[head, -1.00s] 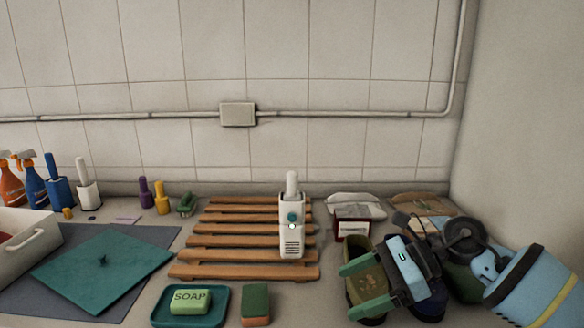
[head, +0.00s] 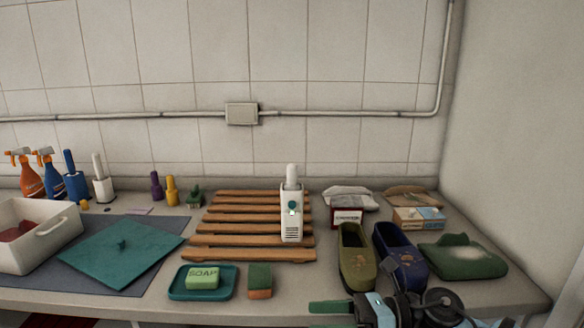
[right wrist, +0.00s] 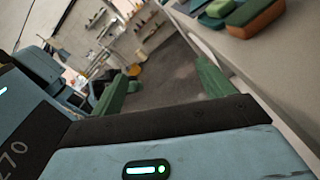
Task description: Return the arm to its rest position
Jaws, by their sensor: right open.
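My right gripper (head: 316,316) is at the bottom edge of the head view, in front of the counter's front edge. Its two green fingers are apart with nothing between them. In the right wrist view the open fingers (right wrist: 162,82) frame only the floor and a far part of the room. My left gripper is not in the head view.
The counter (head: 330,283) holds an olive shoe (head: 355,257), a dark blue shoe (head: 401,252), a green cloth (head: 462,257), a soap dish (head: 230,285), a sponge (head: 260,280) and a wooden rack (head: 235,240) with a white device (head: 291,212). Its front edge is close to my right gripper.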

